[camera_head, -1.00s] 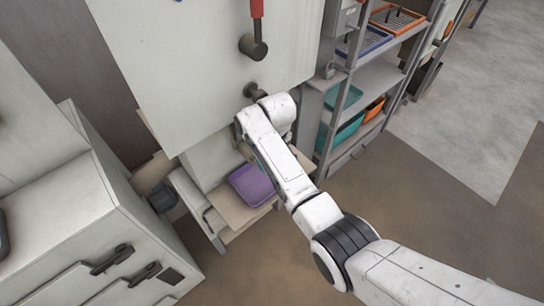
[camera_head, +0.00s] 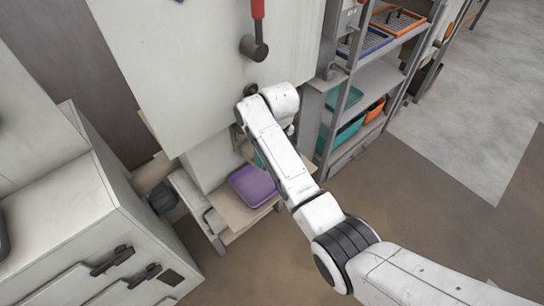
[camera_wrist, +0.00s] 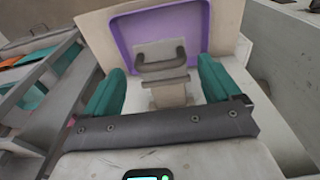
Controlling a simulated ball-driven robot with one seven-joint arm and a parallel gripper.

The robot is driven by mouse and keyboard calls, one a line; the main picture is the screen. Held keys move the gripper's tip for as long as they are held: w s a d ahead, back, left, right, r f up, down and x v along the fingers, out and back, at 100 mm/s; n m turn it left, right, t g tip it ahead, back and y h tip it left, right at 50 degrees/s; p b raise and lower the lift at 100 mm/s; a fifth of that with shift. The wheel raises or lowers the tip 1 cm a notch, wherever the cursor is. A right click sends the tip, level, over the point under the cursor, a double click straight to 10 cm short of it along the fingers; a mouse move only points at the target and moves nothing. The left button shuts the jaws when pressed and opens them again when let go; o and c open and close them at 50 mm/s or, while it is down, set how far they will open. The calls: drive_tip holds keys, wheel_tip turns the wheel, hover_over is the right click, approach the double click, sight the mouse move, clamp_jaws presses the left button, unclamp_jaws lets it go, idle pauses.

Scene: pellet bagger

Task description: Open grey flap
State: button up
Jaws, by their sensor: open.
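In the wrist view, a grey piece (camera_wrist: 160,82) with a dark loop handle (camera_wrist: 160,62) stands in front of the purple tray (camera_wrist: 128,36); it looks like the grey flap. My gripper (camera_wrist: 162,70) has two teal fingers set wide apart, one on each side of the grey piece. It is open and holds nothing. Whether a finger touches the grey piece cannot be told. In the head view my arm hides most of the gripper and the flap; a bit of teal shows beside the arm. The purple tray (camera_head: 252,186) lies below it.
A large pale machine panel (camera_head: 205,70) with a red-handled lever (camera_head: 257,40) stands above my wrist. A shelf rack (camera_head: 380,75) with trays and bins is close on the right. A pale cabinet (camera_head: 75,220) stands on the left. Floor on the far right is clear.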

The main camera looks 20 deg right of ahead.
wheel_tip(320, 180, up, 7)
drive_tip(key=shift+s+r+b, duration=0.2)
drive_tip(key=shift+s+b, duration=0.1)
drive_tip(key=shift+s, duration=0.05)
drive_tip(key=shift+d, duration=0.1)
drive_tip(key=s+d+f+m, duration=0.1)
drive_tip(key=s+d+f, duration=0.1)
drive_tip(key=s+f, duration=0.45)
drive_tip(key=s+d+f+m, duration=0.15)
drive_tip(key=s+f, duration=0.25)
drive_tip(key=s, duration=0.6)
drive_tip(key=s+d+m, duration=0.1)
drive_tip(key=s, duration=0.9)
drive_tip(key=s+d+m, duration=0.1)
drive_tip(key=s+d, duration=0.1)
drive_tip(key=s, duration=0.9)
drive_tip(key=shift+d+h, duration=0.3)
